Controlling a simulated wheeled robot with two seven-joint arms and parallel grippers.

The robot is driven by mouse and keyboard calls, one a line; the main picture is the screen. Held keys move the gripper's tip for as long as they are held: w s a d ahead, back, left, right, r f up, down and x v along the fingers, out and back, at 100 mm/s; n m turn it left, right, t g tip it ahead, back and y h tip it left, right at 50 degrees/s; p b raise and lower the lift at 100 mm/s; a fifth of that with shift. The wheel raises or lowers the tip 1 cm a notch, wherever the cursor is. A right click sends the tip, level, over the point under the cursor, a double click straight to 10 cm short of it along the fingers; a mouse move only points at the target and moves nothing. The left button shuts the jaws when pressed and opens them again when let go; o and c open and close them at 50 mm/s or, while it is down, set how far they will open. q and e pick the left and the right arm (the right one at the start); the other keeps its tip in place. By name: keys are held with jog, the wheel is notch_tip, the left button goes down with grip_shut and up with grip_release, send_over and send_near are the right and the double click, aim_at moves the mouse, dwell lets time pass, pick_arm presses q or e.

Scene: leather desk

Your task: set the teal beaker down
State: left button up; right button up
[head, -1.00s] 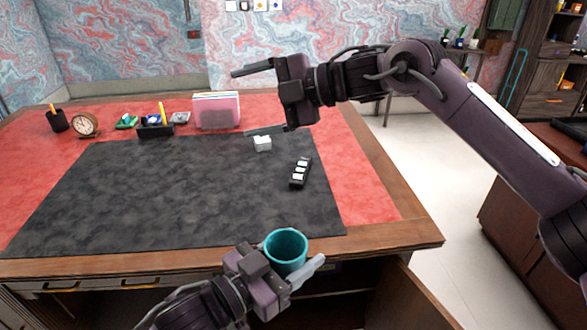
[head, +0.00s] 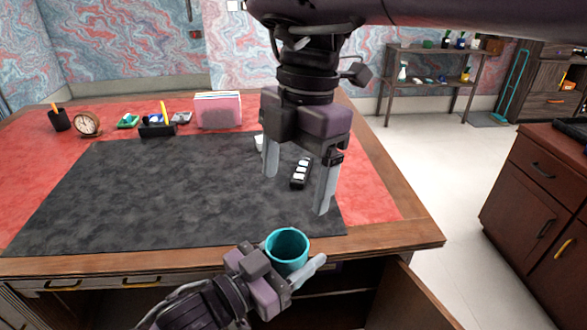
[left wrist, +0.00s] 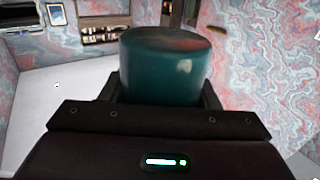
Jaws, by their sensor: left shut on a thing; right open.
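The teal beaker (head: 287,246) is held at the near edge of the desk in the head view, its open mouth facing up toward the camera. My left gripper (head: 290,268) is shut on it. In the left wrist view the beaker (left wrist: 165,68) fills the space between the fingers, and its bottom is hidden from the head view. My right gripper (head: 298,185) is open and empty, pointing down over the right part of the dark mat, above and beyond the beaker. The desk (head: 372,175) has a red leather top with a wooden rim.
The dark mat (head: 170,195) is largely clear. A black holder with white pieces (head: 301,173) lies behind my right gripper, beside a partly hidden white item (head: 259,142). A pink file holder (head: 218,111), clock (head: 88,124) and pen cup (head: 59,119) stand along the back.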

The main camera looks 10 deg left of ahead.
aim_at(286, 239)
jog(key=f, duration=0.3)
jog(key=s+f, duration=0.1)
jog(key=f, duration=0.3)
jog(key=a+f, duration=0.1)
jog(key=f, duration=0.3)
jog(key=shift+s+f, duration=0.15)
jog(key=shift+f, duration=0.1)
jog(key=c, duration=1.1)
pick_arm(q)
jog(key=o, duration=1.2)
jog(key=shift+c, duration=0.2)
pick_arm(e)
jog(key=shift+c, duration=0.3)
